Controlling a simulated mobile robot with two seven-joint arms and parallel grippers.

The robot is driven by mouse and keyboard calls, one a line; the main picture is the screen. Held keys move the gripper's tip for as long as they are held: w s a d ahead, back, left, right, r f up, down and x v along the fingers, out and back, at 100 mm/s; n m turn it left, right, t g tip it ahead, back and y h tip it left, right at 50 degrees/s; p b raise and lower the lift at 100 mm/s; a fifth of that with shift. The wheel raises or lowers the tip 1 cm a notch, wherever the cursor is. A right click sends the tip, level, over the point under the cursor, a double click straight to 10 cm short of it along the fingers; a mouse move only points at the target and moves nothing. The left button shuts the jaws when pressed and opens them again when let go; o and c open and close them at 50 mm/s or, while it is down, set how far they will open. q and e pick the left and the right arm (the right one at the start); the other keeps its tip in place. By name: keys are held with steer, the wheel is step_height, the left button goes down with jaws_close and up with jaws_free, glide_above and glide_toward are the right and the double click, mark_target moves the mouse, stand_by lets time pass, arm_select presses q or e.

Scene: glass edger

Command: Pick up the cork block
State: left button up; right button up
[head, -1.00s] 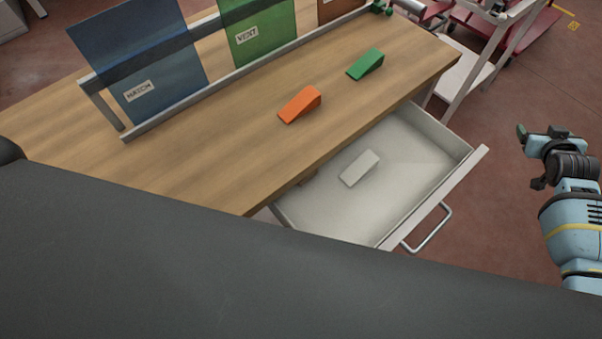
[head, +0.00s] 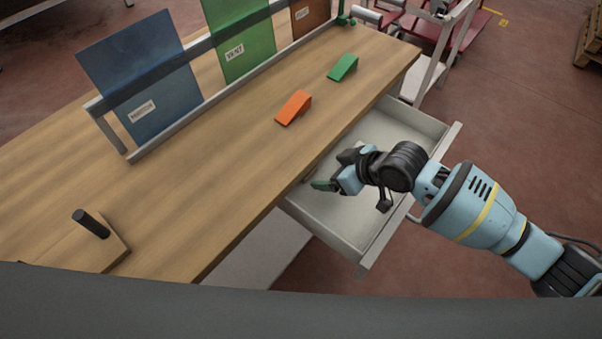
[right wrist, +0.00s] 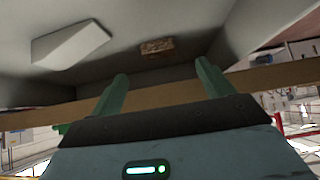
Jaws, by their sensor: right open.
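The cork block (right wrist: 157,47) is a small brown speckled piece in the pale drawer (right wrist: 120,15), seen in the right wrist view. In the head view I cannot make it out; the tabletop edge and my right gripper cover that part of the drawer (head: 350,238). My right gripper (head: 334,172) is over the drawer, close to the tabletop edge. In the right wrist view its two green fingers (right wrist: 161,72) are apart with nothing between them. The cork block lies beyond the fingertips, in line with the gap. My left gripper is not in view.
A white wedge (right wrist: 70,43) lies in the drawer beside the cork block. On the wooden table (head: 215,170) are an orange wedge (head: 293,108), a green wedge (head: 343,67) and a black-handled wooden piece (head: 92,224). Coloured panels stand in a rack behind.

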mark_target(311, 173)
steer(key=shift+w+a+f, duration=0.1)
steer(key=shift+w+f, duration=0.05)
steer(key=shift+f, duration=0.05)
steer(key=shift+x, duration=0.85)
steer(key=shift+d+f+b+x, duration=0.15)
steer(key=shift+b+x, duration=0.1)
steer(key=shift+x, duration=0.95)
steer(key=shift+d+f+b+x, duration=0.1)
steer(key=shift+b+x, duration=0.15)
steer(key=shift+x, duration=1)
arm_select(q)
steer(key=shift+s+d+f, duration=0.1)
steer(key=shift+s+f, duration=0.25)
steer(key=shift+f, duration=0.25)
arm_select(e)
steer(key=shift+w+a+f, duration=0.1)
steer(key=shift+a+f, duration=0.15)
steer(key=c, duration=1.1)
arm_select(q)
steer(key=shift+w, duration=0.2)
arm_select(e)
steer(key=shift+o, duration=0.2)
